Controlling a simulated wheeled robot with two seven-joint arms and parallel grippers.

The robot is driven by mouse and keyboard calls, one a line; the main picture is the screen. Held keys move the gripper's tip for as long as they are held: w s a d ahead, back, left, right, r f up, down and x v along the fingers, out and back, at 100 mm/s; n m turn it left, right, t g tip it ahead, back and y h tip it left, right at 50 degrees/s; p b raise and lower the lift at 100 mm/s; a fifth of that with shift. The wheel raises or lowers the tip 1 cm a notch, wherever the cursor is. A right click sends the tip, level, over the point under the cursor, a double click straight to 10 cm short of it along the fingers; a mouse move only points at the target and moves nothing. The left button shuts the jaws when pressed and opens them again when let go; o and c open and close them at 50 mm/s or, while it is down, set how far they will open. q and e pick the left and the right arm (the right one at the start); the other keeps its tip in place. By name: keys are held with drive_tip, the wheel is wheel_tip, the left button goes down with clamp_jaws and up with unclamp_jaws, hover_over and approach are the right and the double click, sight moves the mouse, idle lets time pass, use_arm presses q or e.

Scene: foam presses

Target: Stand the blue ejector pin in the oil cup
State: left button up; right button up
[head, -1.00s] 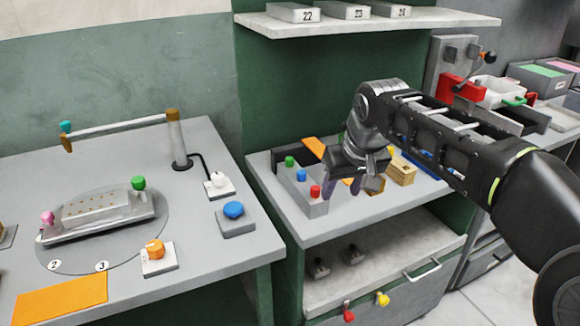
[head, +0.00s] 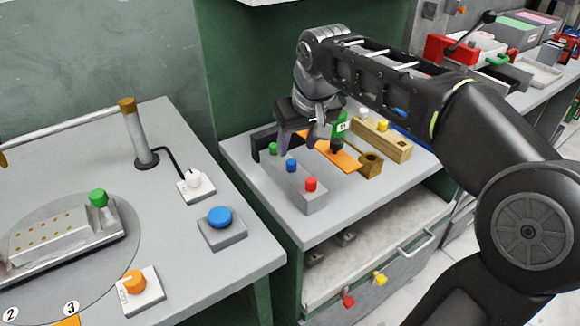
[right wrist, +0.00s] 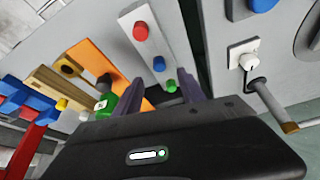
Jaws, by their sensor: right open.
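The blue ejector pin (head: 291,165) stands in a grey block (head: 318,201), between a green pin (head: 273,149) and a red pin (head: 311,184). In the right wrist view the blue pin (right wrist: 159,64) is just beyond the finger area. My right gripper (head: 297,146) is open and empty, with purple fingers, above and behind the block near the green and blue pins. A small brass-coloured block with a round hole (head: 371,164), seemingly the oil cup, sits to the right of the pin block; it also shows in the right wrist view (right wrist: 70,67). My left gripper is out of view.

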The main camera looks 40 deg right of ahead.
sight(292, 162)
drive_tip(key=shift+x, duration=1.05)
drive_tip(key=x, duration=0.5)
drive_tip(key=shift+f, duration=0.1)
drive_tip(key=shift+c, duration=0.2)
clamp_jaws()
